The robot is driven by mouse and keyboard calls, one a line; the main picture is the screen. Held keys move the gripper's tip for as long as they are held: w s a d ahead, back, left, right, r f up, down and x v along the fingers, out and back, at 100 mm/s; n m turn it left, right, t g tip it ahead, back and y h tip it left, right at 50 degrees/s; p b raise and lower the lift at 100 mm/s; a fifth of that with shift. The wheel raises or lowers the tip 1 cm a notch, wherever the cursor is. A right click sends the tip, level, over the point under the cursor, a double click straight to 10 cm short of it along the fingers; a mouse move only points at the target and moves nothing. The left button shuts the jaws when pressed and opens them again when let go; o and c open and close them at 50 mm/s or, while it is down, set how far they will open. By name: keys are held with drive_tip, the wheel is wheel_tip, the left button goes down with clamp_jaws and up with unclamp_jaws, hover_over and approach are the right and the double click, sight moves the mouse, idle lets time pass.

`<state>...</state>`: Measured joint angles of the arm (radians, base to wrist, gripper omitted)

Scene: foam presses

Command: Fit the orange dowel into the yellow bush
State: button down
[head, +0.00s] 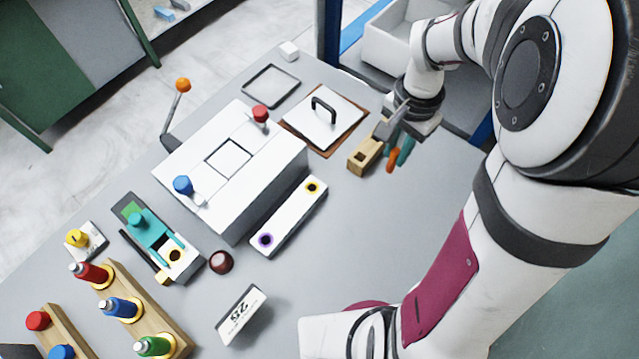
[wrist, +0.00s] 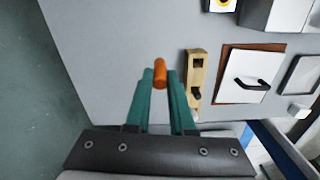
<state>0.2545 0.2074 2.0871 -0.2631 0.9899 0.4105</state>
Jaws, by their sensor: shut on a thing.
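The orange dowel (head: 392,160) is held between the teal fingers of my gripper (head: 401,151), at the right of the table. In the wrist view the dowel (wrist: 160,72) sticks out between the two fingertips of my gripper (wrist: 160,84). The yellow bush (head: 312,187) is a yellow ring around a dark hole at the far end of a white bar (head: 288,217). A purple-ringed hole (head: 265,240) is at the bar's near end. The yellow bush (wrist: 222,3) is cut by the top edge of the wrist view. My gripper is right of the bar, apart from it.
A wooden block (head: 366,157) with a hole stands close left of the dowel. A white lid with a black handle (head: 322,115) lies behind it. A large white box (head: 235,170) stands left of the bar. Table space right of the bar is clear.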

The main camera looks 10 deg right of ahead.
drive_tip(key=a+f+n, duration=0.1)
drive_tip(key=a+f, duration=0.2)
drive_tip(key=a, duration=0.2)
drive_tip(key=w+a+f+n, duration=0.1)
drive_tip(key=a+f, duration=0.3)
drive_tip(key=a, duration=0.1)
drive_tip(key=w+a+f+n, duration=0.1)
drive_tip(key=a+f, duration=0.3)
drive_tip(key=a, duration=0.1)
drive_tip(key=shift+w+n, duration=0.15)
drive_tip(key=shift+n, duration=0.25)
drive_tip(key=shift+f, duration=0.1)
drive_tip(key=c, duration=0.8)
unclamp_jaws()
